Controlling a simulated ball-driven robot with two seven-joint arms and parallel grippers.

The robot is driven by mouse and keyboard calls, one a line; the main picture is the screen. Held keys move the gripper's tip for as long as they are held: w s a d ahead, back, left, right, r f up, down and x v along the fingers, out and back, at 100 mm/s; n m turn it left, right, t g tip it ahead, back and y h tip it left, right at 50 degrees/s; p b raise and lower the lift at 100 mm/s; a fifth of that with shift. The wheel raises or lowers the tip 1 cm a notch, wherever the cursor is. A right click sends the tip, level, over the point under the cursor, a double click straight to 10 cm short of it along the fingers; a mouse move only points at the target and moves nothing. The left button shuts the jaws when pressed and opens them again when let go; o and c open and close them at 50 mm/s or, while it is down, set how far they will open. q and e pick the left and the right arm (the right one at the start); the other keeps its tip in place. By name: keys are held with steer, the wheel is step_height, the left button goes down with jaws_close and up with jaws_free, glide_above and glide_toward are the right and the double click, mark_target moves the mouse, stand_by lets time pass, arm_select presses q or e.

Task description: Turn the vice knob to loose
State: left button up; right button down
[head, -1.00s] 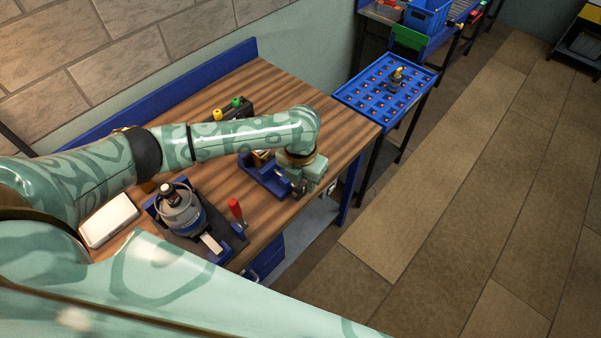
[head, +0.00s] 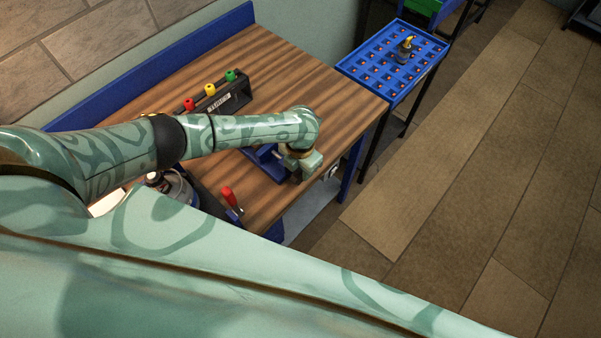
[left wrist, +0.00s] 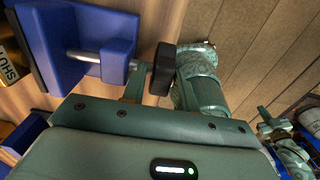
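The blue vice (head: 262,158) sits at the front right edge of the wooden bench, mostly covered by my left arm in the head view. The left wrist view shows its blue jaw (left wrist: 110,35), a metal screw and the black vice knob (left wrist: 162,69) at the screw's end. My left gripper (head: 304,168) is at the knob end of the vice. In the left wrist view, one green finger stands just left of the knob; the other side blends into green parts behind. I cannot tell whether the fingers press on the knob.
A black box (head: 222,101) with red, yellow and green knobs stands at the back of the bench. A red-handled clamp (head: 229,197) is near the front edge. The floor at right is clear.

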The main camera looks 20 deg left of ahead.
arm_select(q)
steer(key=shift+f, duration=0.65)
steer(key=shift+d+f, duration=0.1)
steer(key=shift+f, duration=0.25)
steer(key=c, duration=0.6)
jaws_close()
arm_select(e)
steer(key=shift+s+a+f, duration=0.35)
steer(key=shift+s+a, duration=0.05)
